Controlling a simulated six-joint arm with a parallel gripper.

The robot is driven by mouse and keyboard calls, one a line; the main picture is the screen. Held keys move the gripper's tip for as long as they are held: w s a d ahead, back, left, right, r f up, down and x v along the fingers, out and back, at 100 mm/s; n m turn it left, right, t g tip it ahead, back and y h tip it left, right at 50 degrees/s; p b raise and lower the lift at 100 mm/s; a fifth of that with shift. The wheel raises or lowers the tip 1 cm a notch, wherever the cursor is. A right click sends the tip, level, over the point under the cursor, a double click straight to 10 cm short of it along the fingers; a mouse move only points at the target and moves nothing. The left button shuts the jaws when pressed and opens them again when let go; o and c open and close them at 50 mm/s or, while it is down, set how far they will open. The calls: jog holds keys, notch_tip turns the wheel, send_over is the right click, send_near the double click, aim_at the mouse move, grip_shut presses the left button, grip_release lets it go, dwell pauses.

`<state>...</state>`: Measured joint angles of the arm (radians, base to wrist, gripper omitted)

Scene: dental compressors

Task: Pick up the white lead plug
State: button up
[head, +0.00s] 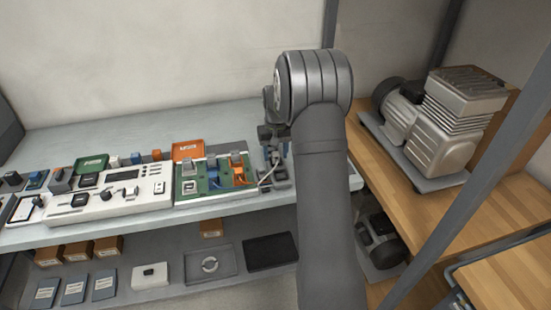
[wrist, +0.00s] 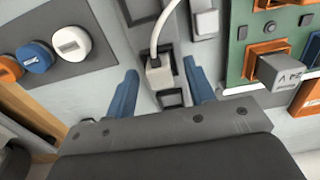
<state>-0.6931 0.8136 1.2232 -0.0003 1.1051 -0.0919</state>
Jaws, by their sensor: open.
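The white lead plug (wrist: 158,76) is a small pale block with a white cable (wrist: 165,22) running up from it in the wrist view. It sits at a dark socket in a grey panel (wrist: 146,12). My gripper (wrist: 161,70) is open, with one blue finger on each side of the plug and a visible gap to each; I cannot tell how far above the panel the fingertips are. In the head view, my gripper (head: 273,140) is partly hidden by my arm, and the white lead (head: 267,178) shows just below it.
A green board (wrist: 238,50) with orange ports and a grey plug (wrist: 278,70) stands close on the right. Orange, blue and white round caps (wrist: 72,42) lie on the left. A white control unit (head: 110,193) is on the bench, and a compressor (head: 445,125) stands on the wooden top.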

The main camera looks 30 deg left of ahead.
aim_at(277, 154)
jog(key=c, duration=1.1)
jog(key=shift+o, duration=0.2)
jog(key=shift+r, duration=0.5)
jog(key=r, duration=0.3)
jog(key=shift+w+d+r, duration=0.1)
jog(key=shift+d+r, duration=0.2)
jog(key=shift+r, duration=0.05)
jog(key=w+d+r, duration=0.1)
jog(key=d+r, duration=0.5)
jog(key=d, duration=0.5)
jog(key=shift+w+r, duration=0.2)
